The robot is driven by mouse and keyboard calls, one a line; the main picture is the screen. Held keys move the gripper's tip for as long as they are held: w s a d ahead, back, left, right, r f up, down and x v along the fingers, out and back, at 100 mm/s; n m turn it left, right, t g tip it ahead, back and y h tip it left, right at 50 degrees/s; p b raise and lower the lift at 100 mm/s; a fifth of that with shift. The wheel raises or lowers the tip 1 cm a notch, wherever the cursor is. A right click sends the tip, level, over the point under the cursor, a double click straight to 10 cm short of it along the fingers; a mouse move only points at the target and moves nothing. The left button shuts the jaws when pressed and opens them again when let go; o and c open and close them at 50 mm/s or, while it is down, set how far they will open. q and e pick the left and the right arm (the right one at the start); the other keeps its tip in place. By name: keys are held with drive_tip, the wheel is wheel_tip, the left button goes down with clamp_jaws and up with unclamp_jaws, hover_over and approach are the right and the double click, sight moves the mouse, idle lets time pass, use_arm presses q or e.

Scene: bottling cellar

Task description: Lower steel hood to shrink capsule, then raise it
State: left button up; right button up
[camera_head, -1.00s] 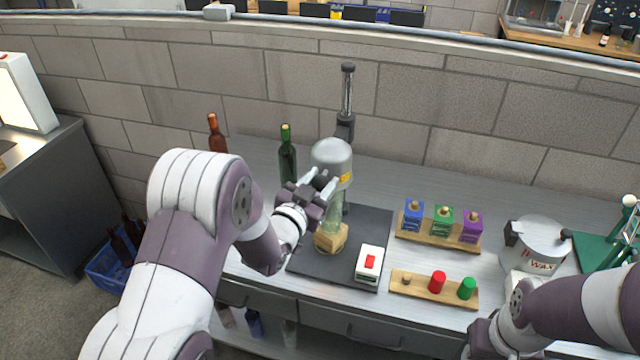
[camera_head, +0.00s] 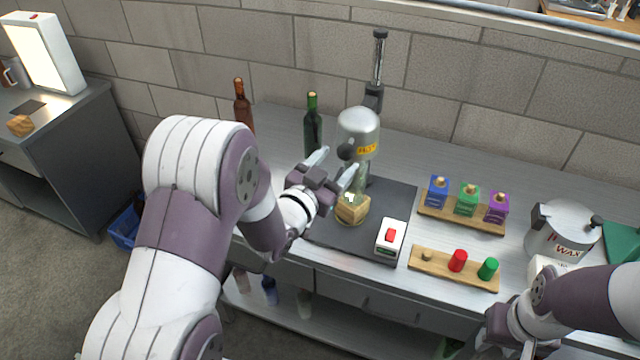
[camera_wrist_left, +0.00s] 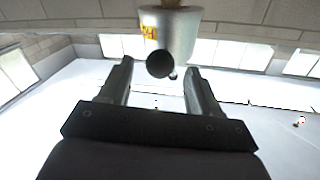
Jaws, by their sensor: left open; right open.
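The steel hood (camera_head: 358,128) hangs on its post above a clear bottle (camera_head: 361,178), whose base is by a wooden block (camera_head: 352,208) on a dark mat. The hood's lower edge seems to hide the bottle's top, so I cannot see the capsule. The hood's black knob (camera_head: 347,150) faces my left gripper (camera_head: 334,168), which is open and empty, just short of it. In the left wrist view the hood (camera_wrist_left: 180,35) and knob (camera_wrist_left: 160,65) are ahead, beyond and between the open fingers (camera_wrist_left: 160,82). My right gripper (camera_head: 500,325) is low at right, partly cut off.
A white box with a red switch (camera_head: 390,238) sits on the mat (camera_head: 330,232). Two dark bottles (camera_head: 313,125) stand behind left. Racks with colored blocks (camera_head: 462,215) and capsules (camera_head: 454,272), and a wax pot (camera_head: 562,232), stand at right.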

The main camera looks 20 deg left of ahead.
use_arm(q)
drive_tip(key=b+v, duration=0.1)
drive_tip(key=v, duration=0.7)
use_arm(e)
wheel_tip(320, 180, down, 2)
idle(2.0)
